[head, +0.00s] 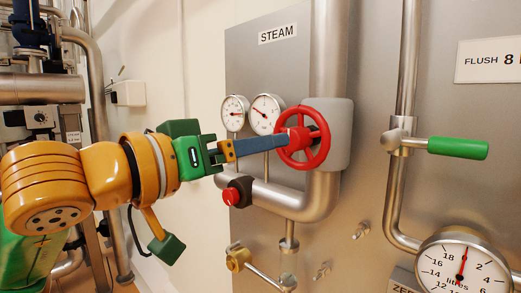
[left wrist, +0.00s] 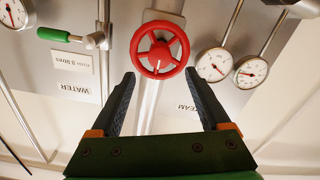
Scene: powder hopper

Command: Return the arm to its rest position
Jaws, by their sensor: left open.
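My left gripper (head: 284,142) reaches in from the left, with its blue-grey fingers pointing at the red handwheel (head: 323,151) on the steam pipe. In the left wrist view the gripper (left wrist: 160,78) is open, its two dark fingers spread with nothing between them. The red handwheel (left wrist: 183,49) shows just beyond the fingertips, roughly centred on the gap. In the head view the fingertips overlap the wheel's left side, and I cannot tell whether they touch it. My left arm (head: 108,174) is stretched out toward the panel. My right gripper is not in view.
Two gauges (head: 266,114) sit above and left of the wheel. A green lever (head: 458,148) and a litres dial (head: 463,270) are at the right. Pipes and machinery (head: 45,88) stand at the far left.

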